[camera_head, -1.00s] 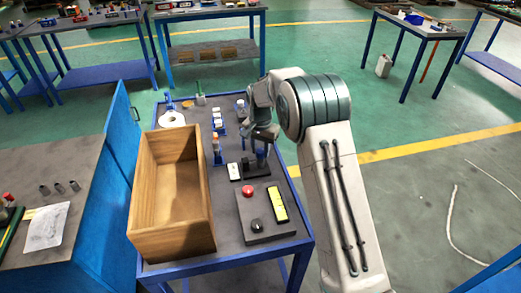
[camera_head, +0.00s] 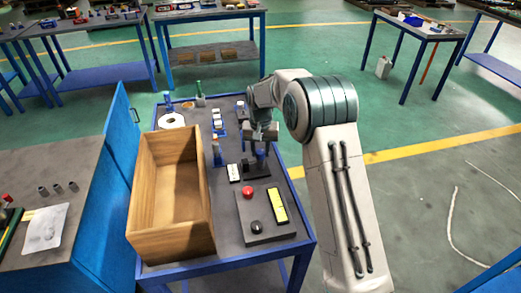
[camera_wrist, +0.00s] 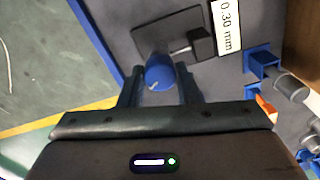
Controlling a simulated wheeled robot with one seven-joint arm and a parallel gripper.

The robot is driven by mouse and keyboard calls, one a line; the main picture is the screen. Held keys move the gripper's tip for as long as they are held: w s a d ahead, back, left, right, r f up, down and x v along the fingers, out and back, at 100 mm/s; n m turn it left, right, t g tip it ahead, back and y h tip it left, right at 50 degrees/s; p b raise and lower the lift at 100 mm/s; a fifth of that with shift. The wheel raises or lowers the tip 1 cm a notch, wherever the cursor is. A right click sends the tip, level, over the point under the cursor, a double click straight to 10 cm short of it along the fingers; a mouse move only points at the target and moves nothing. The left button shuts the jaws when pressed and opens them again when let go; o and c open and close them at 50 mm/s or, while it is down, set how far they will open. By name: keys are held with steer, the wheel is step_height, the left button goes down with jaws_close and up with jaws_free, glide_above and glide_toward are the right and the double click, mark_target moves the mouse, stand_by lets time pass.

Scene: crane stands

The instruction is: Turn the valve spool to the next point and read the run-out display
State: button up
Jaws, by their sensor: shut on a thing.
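The valve spool (camera_wrist: 159,73) is a blue cylinder with a small pale mark on its end. It sits in a dark stand (camera_wrist: 150,33) in the wrist view, and its blue top (camera_head: 261,153) shows below my gripper in the head view. My gripper (camera_wrist: 158,80) is shut on the spool, one finger on each side. The run-out display (camera_wrist: 229,26) is a white plate next to the stand and reads 0.30 mm. The display (camera_head: 234,173) is too small to read in the head view.
A large wooden box (camera_head: 147,215) stands open on the left of the blue table. A dark panel (camera_head: 240,232) with a red button (camera_head: 247,193), a black knob and a yellow strip lies at the front. Blue holders (camera_wrist: 262,62) with small parts stand beside the display.

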mark_target(260, 151)
steer(key=shift+w+r, duration=0.1)
steer(key=o, duration=1)
step_height(260, 151, up, 14)
steer(key=shift+f, duration=0.15)
